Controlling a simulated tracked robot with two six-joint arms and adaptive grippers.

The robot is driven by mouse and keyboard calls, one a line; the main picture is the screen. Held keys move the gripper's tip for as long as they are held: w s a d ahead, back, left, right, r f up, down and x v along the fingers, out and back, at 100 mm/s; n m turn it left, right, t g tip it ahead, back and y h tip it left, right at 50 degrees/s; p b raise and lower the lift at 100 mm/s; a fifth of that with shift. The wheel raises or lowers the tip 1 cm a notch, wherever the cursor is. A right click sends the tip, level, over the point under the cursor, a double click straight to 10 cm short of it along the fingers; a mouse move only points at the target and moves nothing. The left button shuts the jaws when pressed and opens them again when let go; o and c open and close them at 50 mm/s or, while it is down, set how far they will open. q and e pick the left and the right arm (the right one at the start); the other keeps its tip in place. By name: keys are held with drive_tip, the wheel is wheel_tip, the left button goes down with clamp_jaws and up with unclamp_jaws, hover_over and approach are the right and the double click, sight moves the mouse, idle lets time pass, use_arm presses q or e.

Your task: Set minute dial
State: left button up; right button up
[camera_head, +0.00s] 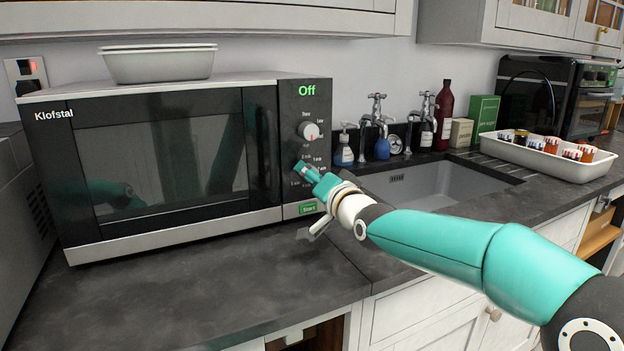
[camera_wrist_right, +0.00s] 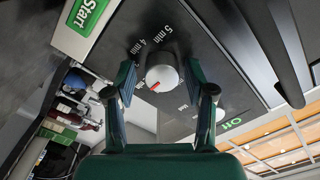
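The black microwave (camera_head: 160,150) stands on the counter at the left, its display reading "Off". Its upper dial (camera_head: 309,131) is in plain sight. The lower dial, the minute dial, is hidden behind my right gripper (camera_head: 304,170) in the head view. In the right wrist view the minute dial (camera_wrist_right: 163,74) is a pale round knob with a red mark, near the labels "4 min" and "5 min". The fingers of my right gripper (camera_wrist_right: 158,80) stand on either side of it, apart, with a small gap seeming to show. My left gripper is not in view.
The green Start button (camera_head: 308,208) is just below my right gripper. A sink (camera_head: 420,187), a soap bottle (camera_head: 343,150) and a white tray of jars (camera_head: 545,160) are to the right. White tubs (camera_head: 160,65) sit on the microwave. The counter in front is clear.

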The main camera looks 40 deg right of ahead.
idle(0.3)
drive_tip(key=v, duration=1.2)
